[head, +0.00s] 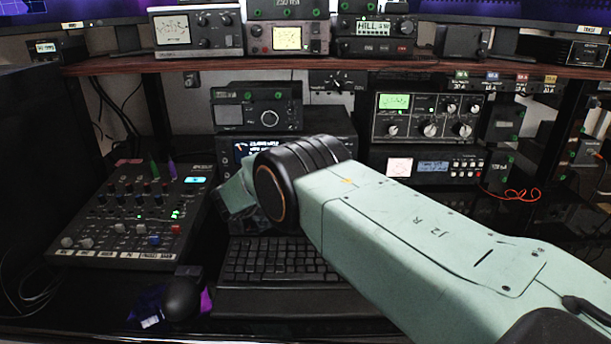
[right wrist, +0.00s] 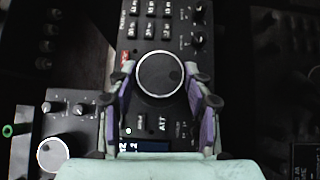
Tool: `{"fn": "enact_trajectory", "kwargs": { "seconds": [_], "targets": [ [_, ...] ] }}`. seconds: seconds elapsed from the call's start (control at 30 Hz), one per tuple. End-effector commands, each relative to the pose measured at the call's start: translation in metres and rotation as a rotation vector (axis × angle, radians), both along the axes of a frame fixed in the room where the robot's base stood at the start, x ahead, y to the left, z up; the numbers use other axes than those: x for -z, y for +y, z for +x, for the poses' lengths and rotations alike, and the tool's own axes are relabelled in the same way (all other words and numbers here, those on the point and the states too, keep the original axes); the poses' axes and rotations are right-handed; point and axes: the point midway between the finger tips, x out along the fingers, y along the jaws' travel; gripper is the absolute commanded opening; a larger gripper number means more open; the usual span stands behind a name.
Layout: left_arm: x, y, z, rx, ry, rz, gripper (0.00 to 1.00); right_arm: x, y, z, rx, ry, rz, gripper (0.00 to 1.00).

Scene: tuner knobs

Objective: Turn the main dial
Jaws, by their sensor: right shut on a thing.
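The main dial (right wrist: 160,75) is a round black knob with a pale ring on a dark radio panel. In the right wrist view the purple-padded fingers of my right gripper (right wrist: 159,83) stand on either side of it, shut on it. In the head view my right arm crosses from the lower right. Its wrist covers the dial and most of the front of the black radio (head: 335,123), leaving part of its lit display in sight. The fingertips are hidden there. My left gripper is not in view.
A mixer (head: 130,215) lies at the left. A keyboard (head: 275,262) and a black mouse (head: 182,297) are in front of the radio. Other radio units (head: 428,118) stand to the right, under a wooden shelf (head: 230,62) bearing more devices. Another pale-ringed knob (right wrist: 52,154) is at the lower left in the wrist view.

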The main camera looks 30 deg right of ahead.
Motion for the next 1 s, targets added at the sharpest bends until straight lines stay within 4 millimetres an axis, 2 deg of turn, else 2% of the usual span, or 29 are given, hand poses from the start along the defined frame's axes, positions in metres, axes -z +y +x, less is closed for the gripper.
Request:
{"fn": "enact_trajectory", "kwargs": {
  "seconds": [0.1,0.3,0.87,0.9,1.0],
  "targets": [
    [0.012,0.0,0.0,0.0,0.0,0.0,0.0,-0.002,0.0,0.003,-0.009,0.022,-0.054,0.19],
    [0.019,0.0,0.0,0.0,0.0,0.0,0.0,-0.003,0.0,0.003,-0.009,0.055,-0.108,0.19],
    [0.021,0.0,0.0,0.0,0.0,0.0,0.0,-0.005,0.0,0.004,-0.012,0.069,-0.132,0.19],
    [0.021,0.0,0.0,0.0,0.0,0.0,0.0,-0.005,0.0,0.004,-0.012,0.069,-0.132,0.52],
    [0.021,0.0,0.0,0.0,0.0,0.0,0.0,-0.004,0.0,0.004,-0.01,0.07,-0.132,0.6]
  ]
}}
